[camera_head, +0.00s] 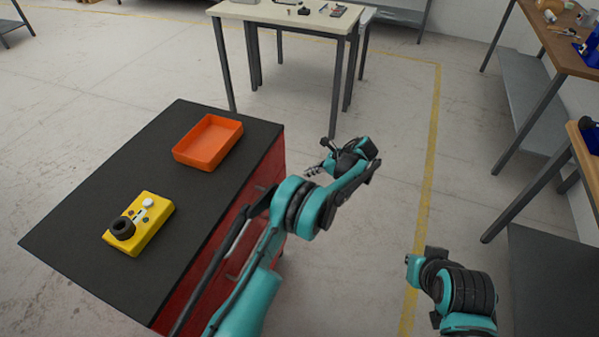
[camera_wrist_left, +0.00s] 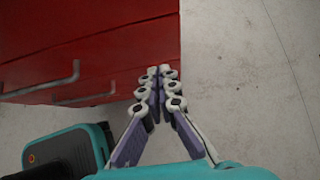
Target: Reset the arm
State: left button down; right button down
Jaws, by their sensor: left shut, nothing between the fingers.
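My left arm comes in from the lower left in the head view. Its left gripper (camera_head: 312,171) hangs over the floor, just right of the dark-topped red cabinet and apart from it. In the left wrist view the left gripper's fingertips (camera_wrist_left: 158,72) meet, with nothing between them. My right arm shows only in part at the lower right of the head view, and its gripper is not visible.
The red cabinet (camera_wrist_left: 110,40) has handles on its front. On its black top (camera_head: 95,185) lie an orange tray (camera_head: 207,142) and a yellow device (camera_head: 140,222) with a black knob. A light table (camera_head: 290,14) stands behind. Shelves stand at right. The floor between is clear.

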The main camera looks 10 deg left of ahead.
pick_arm(q)
jog(key=shift+v, duration=1.4)
jog(key=s+a+r+n+t+h, duration=0.1)
jog(key=s+a+r+n+h, duration=0.25)
jog(key=s+r, duration=0.5)
jog(key=s+a+r+n+t+h, duration=0.15)
jog(key=s+a+r+n, duration=0.35)
jog(key=r, duration=0.6)
jog(key=s+f+n+t+h, duration=0.2)
jog(key=s+n, duration=0.9)
jog(key=s, duration=1.3)
jog(key=shift+d+t+h, duration=0.4)
jog(key=shift+t+h, duration=0.05)
jog(key=shift+h, duration=0.45)
jog(key=shift+w+n, duration=0.1)
jog(key=shift+n, duration=0.15)
